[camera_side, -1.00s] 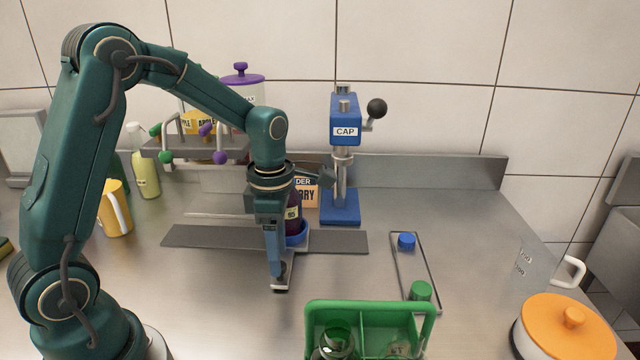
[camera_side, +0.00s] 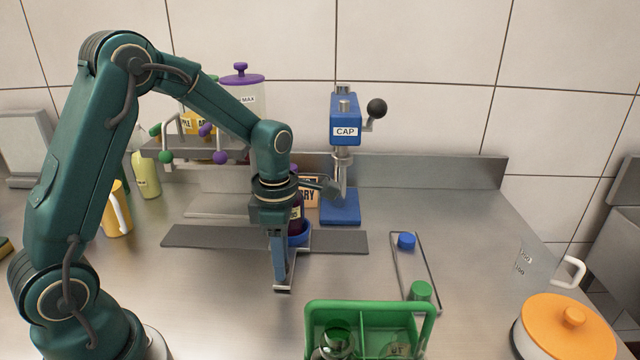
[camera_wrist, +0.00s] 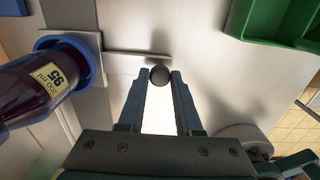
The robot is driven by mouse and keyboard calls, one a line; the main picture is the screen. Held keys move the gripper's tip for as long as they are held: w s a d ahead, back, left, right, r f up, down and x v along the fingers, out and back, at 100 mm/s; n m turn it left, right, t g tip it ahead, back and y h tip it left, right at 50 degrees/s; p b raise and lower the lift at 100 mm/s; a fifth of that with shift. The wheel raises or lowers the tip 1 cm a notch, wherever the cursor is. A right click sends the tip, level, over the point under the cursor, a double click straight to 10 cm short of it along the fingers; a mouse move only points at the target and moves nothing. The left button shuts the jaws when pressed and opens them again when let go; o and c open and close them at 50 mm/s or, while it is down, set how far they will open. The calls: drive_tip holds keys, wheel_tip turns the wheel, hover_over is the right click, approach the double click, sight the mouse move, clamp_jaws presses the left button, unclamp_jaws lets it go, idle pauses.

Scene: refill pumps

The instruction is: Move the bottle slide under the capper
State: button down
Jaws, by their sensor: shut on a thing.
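The bottle slide's blue cup (camera_side: 301,237) sits on a dark grey track (camera_side: 210,238), with a dark purple bottle (camera_side: 297,219) upright in it. A metal bar runs from the cup to a dark round knob (camera_wrist: 160,75). My gripper (camera_side: 283,288) is shut on this knob, which shows between the fingertips (camera_wrist: 159,76) in the wrist view. The blue capper (camera_side: 345,131), labelled CAP, stands behind and right of the bottle; the bottle is left of its head. My arm partly hides the bottle.
A green caddy (camera_side: 372,308) stands in front at right. The track's right end (camera_side: 345,242) is clear. An orange-lidded pot (camera_side: 565,328) is far right.

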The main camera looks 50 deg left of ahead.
drive_tip(key=shift+w+d, duration=3.55)
drive_tip(key=shift+w, duration=0.05)
drive_tip(key=c, duration=0.5)
unclamp_jaws()
drive_tip(key=shift+r, duration=2.6)
